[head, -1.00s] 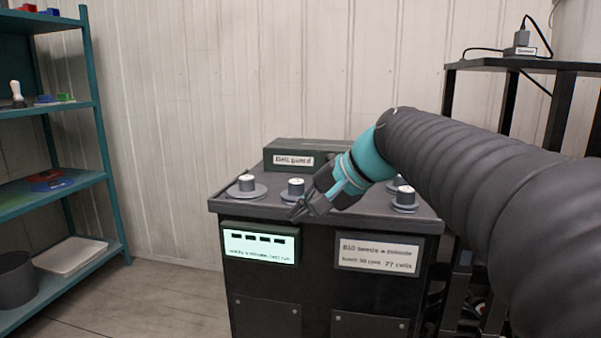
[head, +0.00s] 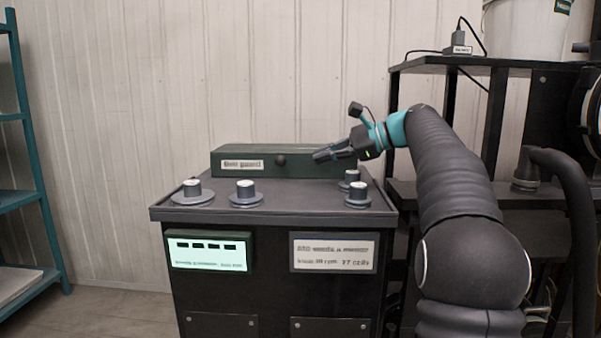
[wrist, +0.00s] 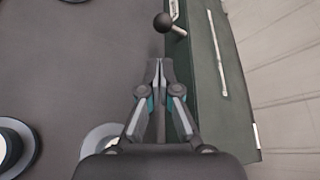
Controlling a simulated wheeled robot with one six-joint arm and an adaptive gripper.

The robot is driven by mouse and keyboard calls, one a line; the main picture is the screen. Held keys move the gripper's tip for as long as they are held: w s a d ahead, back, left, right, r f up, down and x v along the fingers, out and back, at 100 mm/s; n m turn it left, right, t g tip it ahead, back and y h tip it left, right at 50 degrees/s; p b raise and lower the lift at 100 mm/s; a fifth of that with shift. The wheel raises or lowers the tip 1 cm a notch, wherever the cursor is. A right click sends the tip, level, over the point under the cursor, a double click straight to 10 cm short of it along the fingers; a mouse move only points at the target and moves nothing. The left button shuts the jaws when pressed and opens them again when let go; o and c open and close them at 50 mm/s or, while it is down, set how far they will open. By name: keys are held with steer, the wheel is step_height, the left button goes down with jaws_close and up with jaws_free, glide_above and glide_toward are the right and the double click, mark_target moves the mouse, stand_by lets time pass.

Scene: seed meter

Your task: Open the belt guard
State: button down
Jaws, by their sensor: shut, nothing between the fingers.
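The belt guard (head: 225,167) is a long dark green box with a label, at the back of the black cabinet's top. A black ball knob (head: 281,160) stands out from its front face. In the wrist view the guard (wrist: 209,80) runs along the right, and the knob (wrist: 162,22) sits on a small light bracket. My gripper (head: 318,156) is right of the knob, near the guard's front. In the wrist view my gripper (wrist: 158,66) has its fingertips together with nothing between them, and the knob lies beyond them, apart.
The cabinet top (head: 300,188) carries several grey dials, two at the left (head: 191,190) (head: 246,191) and two near the right edge (head: 357,194). A lit display (head: 208,250) is on the front. A black shelf (head: 480,64) stands at the right, a teal shelf (head: 38,190) at the left.

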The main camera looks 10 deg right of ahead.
mark_target(291, 182)
steer(key=shift+w+d, duration=0.15)
steer(key=shift+d, duration=0.25)
steer(key=b+x, duration=0.1)
steer(key=x, duration=0.9)
steer(key=shift+b, duration=0.4)
steer(key=shift+r, duration=0.15)
